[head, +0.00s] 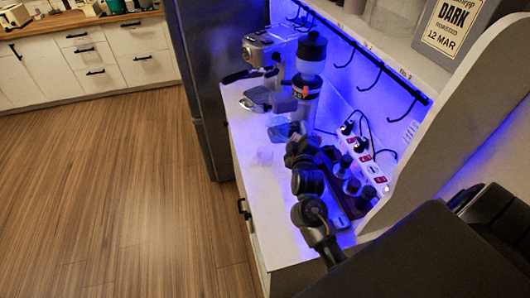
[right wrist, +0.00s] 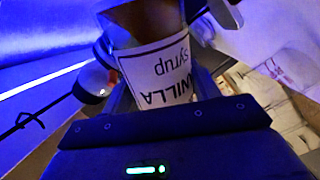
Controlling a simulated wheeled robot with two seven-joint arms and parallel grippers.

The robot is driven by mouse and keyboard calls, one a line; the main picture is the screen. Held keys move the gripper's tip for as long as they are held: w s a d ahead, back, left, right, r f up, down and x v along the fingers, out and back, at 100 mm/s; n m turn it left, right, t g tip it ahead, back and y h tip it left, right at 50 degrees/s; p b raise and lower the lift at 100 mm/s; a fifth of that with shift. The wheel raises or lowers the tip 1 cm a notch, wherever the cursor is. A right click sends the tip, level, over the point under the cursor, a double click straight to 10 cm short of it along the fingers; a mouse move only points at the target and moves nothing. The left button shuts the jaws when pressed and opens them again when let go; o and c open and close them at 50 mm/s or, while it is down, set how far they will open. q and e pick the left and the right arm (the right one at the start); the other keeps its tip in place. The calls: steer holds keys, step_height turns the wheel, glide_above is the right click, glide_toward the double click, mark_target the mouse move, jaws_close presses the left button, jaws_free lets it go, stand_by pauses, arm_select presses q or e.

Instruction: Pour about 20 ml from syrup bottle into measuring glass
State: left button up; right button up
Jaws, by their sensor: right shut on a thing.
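The syrup bottle (right wrist: 160,68) fills the upper middle of the right wrist view, with its white "VANILLA syrup" label upside down in that picture. My right gripper (right wrist: 165,100) is shut on it. In the head view my right gripper (head: 291,133) is over the white counter, and the bottle there is hard to tell apart from the dark arm and the things behind. My left gripper is not in view.
The espresso machine (head: 262,50) and the grinder (head: 309,75) stand behind the gripper. Several dark-capped bottles (head: 350,186) and a power strip (head: 371,170) are to the right of my arm. The counter's left front strip (head: 252,185) is clear.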

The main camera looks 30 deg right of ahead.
steer(key=shift+s+d+f+n+b, duration=0.15)
steer(key=shift+f+n+b, duration=0.15)
steer(key=shift+f+b, duration=0.1)
stand_by(0.4)
steer(key=shift+f+b, duration=0.3)
steer(key=shift+b, duration=0.05)
stand_by(0.4)
steer(key=shift+s+d+f+n, duration=0.1)
steer(key=shift+n, duration=0.4)
stand_by(0.4)
steer(key=shift+f, duration=0.1)
steer(key=shift+b, duration=0.35)
steer(key=shift+f+n, duration=0.1)
steer(key=shift+n, duration=0.2)
stand_by(0.4)
steer(key=shift+f, duration=0.1)
